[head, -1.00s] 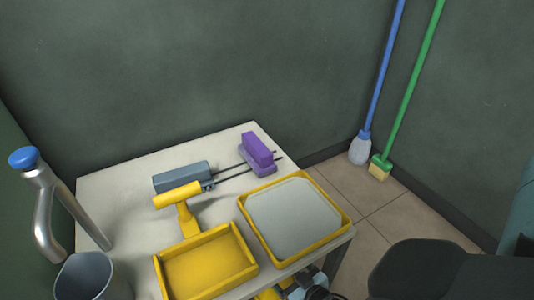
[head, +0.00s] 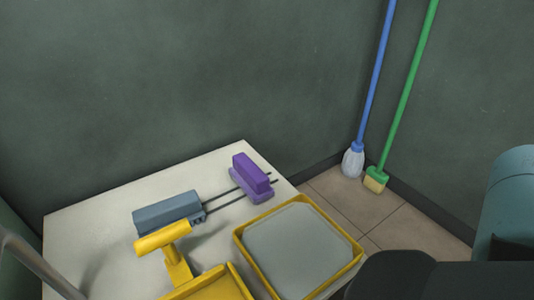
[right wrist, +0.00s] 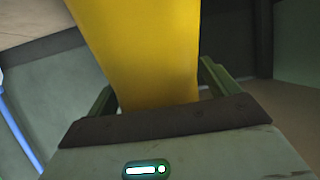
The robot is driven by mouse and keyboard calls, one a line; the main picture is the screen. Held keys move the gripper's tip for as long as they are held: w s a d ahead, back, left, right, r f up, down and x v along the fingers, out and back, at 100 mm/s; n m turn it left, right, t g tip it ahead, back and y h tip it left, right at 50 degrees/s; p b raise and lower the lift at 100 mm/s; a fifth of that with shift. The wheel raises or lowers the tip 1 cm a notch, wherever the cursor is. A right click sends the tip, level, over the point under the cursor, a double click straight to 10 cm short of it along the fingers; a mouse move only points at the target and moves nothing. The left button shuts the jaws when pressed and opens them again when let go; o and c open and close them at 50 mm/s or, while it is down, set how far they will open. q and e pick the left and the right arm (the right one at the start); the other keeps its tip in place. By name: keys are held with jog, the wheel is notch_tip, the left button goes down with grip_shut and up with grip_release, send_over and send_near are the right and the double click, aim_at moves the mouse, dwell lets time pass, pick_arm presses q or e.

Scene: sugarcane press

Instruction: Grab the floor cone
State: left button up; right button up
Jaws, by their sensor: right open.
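In the right wrist view, a large smooth yellow thing (right wrist: 145,45), likely the floor cone, fills the upper middle and runs down between the two fingers of my right gripper (right wrist: 156,85). Its top runs out of the picture, so its full shape does not show. The green fingers stand apart on either side of it. I cannot tell whether either finger touches it. No cone shows in the head view. My left gripper is in neither view.
In the head view, a white table (head: 110,195) carries a yellow-rimmed tray (head: 348,240), a purple block (head: 252,174), a grey block (head: 168,212) and yellow parts (head: 165,238). A blue mop (head: 353,160) and green broom (head: 376,178) lean in the corner. Tiled floor there is clear.

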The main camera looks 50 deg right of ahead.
jog(key=shift+w+f, duration=0.15)
jog(key=shift+w, duration=0.1)
jog(key=shift+s, duration=0.1)
jog(key=shift+c, duration=1.1)
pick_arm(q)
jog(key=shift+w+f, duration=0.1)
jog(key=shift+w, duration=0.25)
pick_arm(e)
jog(key=shift+r, duration=0.2)
jog(key=c, duration=1.5)
